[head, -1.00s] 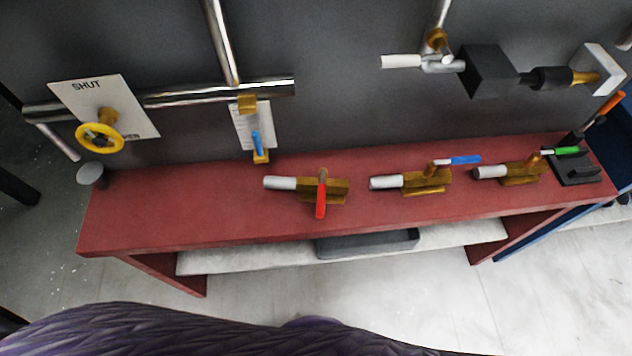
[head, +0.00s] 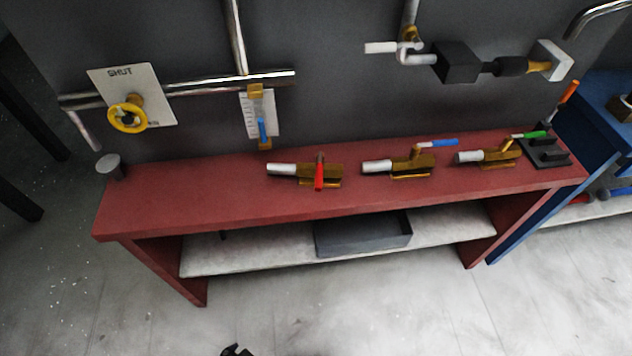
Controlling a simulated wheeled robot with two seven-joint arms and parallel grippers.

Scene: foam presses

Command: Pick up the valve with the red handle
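The valve with the red handle (head: 319,173) lies on the red bench top, left of two similar valves. It has a brass body and a silver-white pipe end pointing left. Its red lever points toward the bench's front edge. Nothing holds it. A small dark part at the bottom edge (head: 236,350) looks like the tip of my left gripper, far in front of the bench. It is mostly cut off, so its opening cannot be told. My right gripper is not in view.
A blue-handled valve (head: 405,164) and a green-handled valve (head: 495,157) lie to the right on the red bench (head: 200,200). A grey tray (head: 365,238) sits on the lower shelf. Pipes and a yellow handwheel (head: 127,117) are on the wall. The bench's left top is mostly clear.

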